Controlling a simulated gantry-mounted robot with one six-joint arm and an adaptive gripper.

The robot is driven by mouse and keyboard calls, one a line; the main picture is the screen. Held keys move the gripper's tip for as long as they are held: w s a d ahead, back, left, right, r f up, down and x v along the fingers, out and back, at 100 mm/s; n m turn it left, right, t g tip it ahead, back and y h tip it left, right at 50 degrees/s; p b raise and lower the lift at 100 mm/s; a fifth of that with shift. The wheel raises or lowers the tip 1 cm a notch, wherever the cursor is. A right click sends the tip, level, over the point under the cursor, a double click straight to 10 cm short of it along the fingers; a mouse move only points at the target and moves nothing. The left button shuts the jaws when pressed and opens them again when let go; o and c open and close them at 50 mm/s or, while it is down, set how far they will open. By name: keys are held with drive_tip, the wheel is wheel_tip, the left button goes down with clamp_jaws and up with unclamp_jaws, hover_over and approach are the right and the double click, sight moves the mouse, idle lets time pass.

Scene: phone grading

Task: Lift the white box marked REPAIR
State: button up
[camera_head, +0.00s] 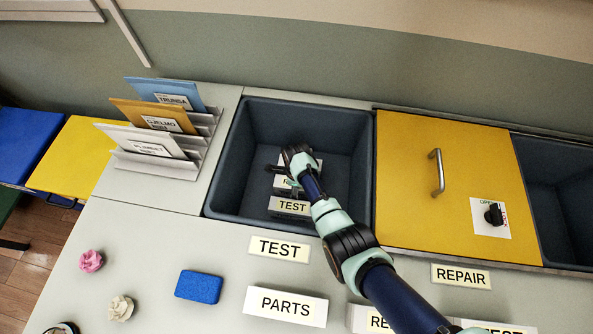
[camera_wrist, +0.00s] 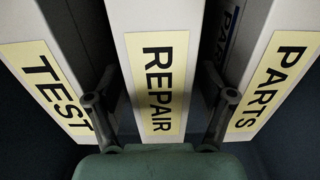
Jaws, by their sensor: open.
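The white box marked REPAIR (camera_wrist: 158,90) stands in the middle of the wrist view, between the white box marked TEST (camera_wrist: 45,85) on the left and the one marked PARTS (camera_wrist: 275,80) on the right. My gripper (camera_wrist: 160,110) is open, with one finger on each side of the REPAIR box, in the gaps to its neighbours. Whether the fingers touch it I cannot tell. In the head view, my gripper (camera_head: 281,172) is down inside the dark bin (camera_head: 240,175). The TEST box (camera_head: 290,206) shows there; the REPAIR box is mostly hidden behind my gripper.
A yellow lid (camera_head: 420,200) with a handle (camera_head: 437,172) lies right of the bin. On the front counter are a PARTS box (camera_head: 285,306), a partly hidden box whose label starts RE (camera_head: 362,318), a blue sponge-like block (camera_head: 199,287) and small lumps. A letter rack (camera_head: 160,168) stands left.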

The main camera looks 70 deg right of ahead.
drive_tip(key=shift+r, duration=0.1)
drive_tip(key=c, duration=1.5)
wheel_tip(320, 180, up, 20)
drive_tip(key=p, duration=1)
